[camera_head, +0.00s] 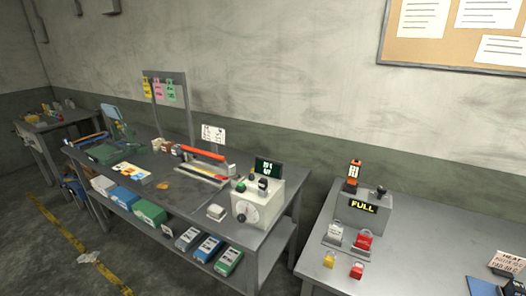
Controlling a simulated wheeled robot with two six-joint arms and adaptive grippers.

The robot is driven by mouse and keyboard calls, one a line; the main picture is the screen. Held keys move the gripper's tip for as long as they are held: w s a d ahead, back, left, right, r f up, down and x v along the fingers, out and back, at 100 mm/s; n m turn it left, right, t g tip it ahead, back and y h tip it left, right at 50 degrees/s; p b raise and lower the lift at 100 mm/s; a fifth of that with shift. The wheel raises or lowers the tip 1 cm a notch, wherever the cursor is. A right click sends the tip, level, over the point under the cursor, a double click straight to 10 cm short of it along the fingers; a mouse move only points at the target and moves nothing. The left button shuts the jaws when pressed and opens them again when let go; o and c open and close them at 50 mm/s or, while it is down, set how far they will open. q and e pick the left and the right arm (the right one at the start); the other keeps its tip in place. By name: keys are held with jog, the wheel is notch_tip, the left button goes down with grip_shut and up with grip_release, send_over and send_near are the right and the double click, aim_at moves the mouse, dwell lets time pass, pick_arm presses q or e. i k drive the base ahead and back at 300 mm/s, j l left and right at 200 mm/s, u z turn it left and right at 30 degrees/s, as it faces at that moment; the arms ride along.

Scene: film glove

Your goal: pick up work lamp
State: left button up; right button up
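I cannot make out a work lamp for certain. On the left workbench (140,185), a blue-green upright piece (113,114) stands at the back left, too small to identify. On the right table (430,235), a small orange and black object (353,174) stands on or behind a grey box marked FULL (362,213); I cannot tell what it is. Neither of my grippers is in view.
A white box with a dial (258,204) stands at the left workbench's right end. Beside it is a red-topped long tool (203,154). Several boxes fill the lower shelf. Padlocks (357,268) lie on the right table. A gap separates the tables.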

aim_at(354, 169)
jog(key=i+j+z, duration=0.3)
jog(key=j, duration=0.3)
jog(key=i+j+z, duration=0.15)
jog(key=i+j, duration=0.15)
jog(key=i+j+z, duration=0.1)
jog(key=j, duration=0.3)
jog(key=i, duration=0.1)
